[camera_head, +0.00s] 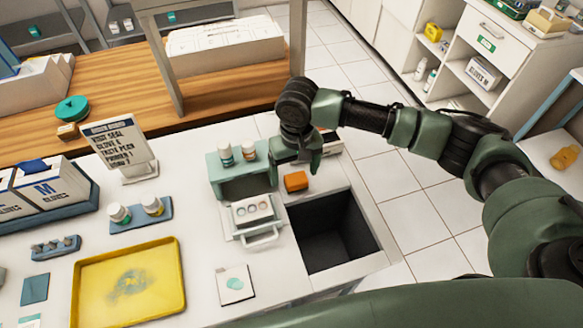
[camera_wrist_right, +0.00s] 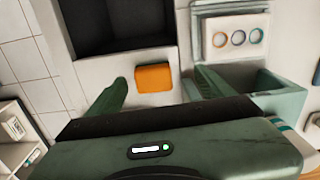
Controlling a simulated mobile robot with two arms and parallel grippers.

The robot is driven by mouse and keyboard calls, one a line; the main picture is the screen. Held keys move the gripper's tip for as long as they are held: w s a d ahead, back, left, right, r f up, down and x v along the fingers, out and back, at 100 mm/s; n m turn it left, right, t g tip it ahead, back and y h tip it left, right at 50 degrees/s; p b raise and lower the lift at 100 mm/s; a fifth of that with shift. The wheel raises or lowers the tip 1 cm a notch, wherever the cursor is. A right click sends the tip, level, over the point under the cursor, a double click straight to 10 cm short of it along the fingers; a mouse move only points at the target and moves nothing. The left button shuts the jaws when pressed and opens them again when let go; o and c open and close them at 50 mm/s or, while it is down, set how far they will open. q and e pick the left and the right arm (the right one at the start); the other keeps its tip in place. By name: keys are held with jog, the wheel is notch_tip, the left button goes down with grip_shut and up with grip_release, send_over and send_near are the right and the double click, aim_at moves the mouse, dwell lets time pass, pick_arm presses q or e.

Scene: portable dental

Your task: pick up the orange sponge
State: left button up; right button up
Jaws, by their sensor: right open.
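The orange sponge (camera_head: 295,181) lies on the white counter, between the teal box and the dark square opening. In the right wrist view the sponge (camera_wrist_right: 154,78) shows between the two fingers, nearer the left one, with bare counter around it. My right gripper (camera_head: 294,168) is open and empty, just beyond the sponge in the head view. Its green fingers also show spread apart in the right wrist view (camera_wrist_right: 160,82). How high the fingertips are above the counter is hard to tell. My left gripper is not in view.
The teal box (camera_head: 224,160) with small bottles on top stands close to the gripper, with a pulled-out drawer (camera_head: 262,238) in front. The dark opening (camera_head: 332,230) lies just in front of the sponge. A yellow tray (camera_head: 86,298) is at the left front.

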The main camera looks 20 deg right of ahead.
aim_at(297, 181)
jog(key=shift+w+d, duration=0.5)
jog(key=shift+w, duration=0.4)
jog(key=shift+w+d+f, duration=0.1)
jog(key=shift+w+f, duration=0.1)
jog(key=shift+f, duration=0.1)
jog(key=f, duration=0.1)
jog(key=s+f+p, duration=0.1)
jog(key=f, duration=0.1)
jog(key=shift+s+f, duration=0.2)
jog(key=shift+f, duration=0.05)
jog(key=shift+w+f+p, duration=0.25)
jog(key=shift+f+p, duration=0.15)
jog(key=shift+f, duration=1.1)
jog(key=shift+s, duration=0.1)
jog(key=c, duration=1.4)
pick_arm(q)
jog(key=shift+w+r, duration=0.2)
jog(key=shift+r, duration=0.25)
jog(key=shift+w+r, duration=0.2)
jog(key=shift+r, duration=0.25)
pick_arm(e)
jog(key=shift+c, duration=0.2)
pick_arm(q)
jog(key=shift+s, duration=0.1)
